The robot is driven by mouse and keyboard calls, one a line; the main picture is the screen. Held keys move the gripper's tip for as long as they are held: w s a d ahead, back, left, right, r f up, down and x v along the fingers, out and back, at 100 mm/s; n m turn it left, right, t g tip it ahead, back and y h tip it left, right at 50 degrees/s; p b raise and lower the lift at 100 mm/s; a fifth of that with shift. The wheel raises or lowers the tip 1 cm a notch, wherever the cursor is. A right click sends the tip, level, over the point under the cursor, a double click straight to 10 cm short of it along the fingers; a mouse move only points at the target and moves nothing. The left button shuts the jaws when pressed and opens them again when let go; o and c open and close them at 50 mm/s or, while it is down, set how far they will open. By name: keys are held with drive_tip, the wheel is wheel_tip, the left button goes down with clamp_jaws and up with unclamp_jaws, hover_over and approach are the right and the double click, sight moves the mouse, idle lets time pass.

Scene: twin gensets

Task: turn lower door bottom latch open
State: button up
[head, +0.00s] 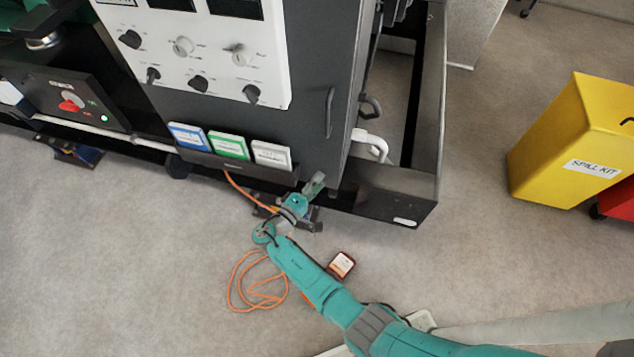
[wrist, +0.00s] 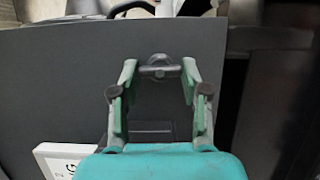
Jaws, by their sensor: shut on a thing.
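The lower door (wrist: 75,85) is a flat dark grey panel that fills much of the wrist view. The bottom latch (wrist: 158,71) is a small grey round piece with a crossbar, set near the panel's edge. My gripper (wrist: 159,76) has one finger on each side of the latch and is shut on it. In the head view my gripper (head: 314,186) is at the lower corner of the dark cabinet (head: 328,60), and the latch is hidden there. How far the latch is turned is hard to tell.
A dark door handle (head: 329,112) stands above my gripper. Three labelled binders (head: 229,145) sit in a rack to the left. An orange cable (head: 262,290) lies coiled on the floor near a small red box (head: 341,265). A yellow spill kit bin (head: 560,140) stands right.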

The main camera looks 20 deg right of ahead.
drive_tip(key=o, duration=1.1)
drive_tip(key=shift+o, duration=0.2)
drive_tip(key=shift+a, duration=0.15)
drive_tip(key=v, duration=1.1)
drive_tip(key=shift+s+a, duration=0.2)
drive_tip(key=shift+a, duration=0.15)
drive_tip(key=shift+f, duration=0.1)
